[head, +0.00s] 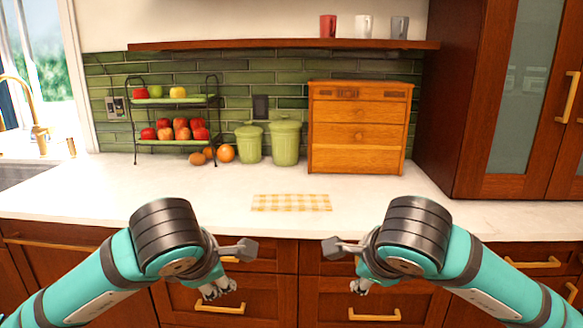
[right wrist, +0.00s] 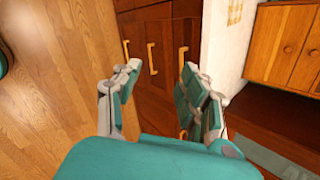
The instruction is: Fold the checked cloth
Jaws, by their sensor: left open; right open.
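The yellow and white checked cloth (head: 291,202) lies flat on the white counter near its front edge, in the middle of the head view. It looks like a wide, narrow strip from here. A corner of it also shows at the top of the right wrist view (right wrist: 235,11). My left gripper (head: 228,275) hangs in front of the drawers, below and left of the cloth, open and empty. My right gripper (head: 350,270) is below and right of the cloth; in the right wrist view its two fingers (right wrist: 160,80) stand apart with nothing between them.
Behind the cloth stand a wooden drawer box (head: 358,128), green canisters (head: 285,143) and a two-tier fruit rack (head: 175,143). Mugs (head: 363,27) stand on the shelf above. The counter (head: 200,190) around the cloth is clear. Drawer handles (head: 220,308) stick out below it.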

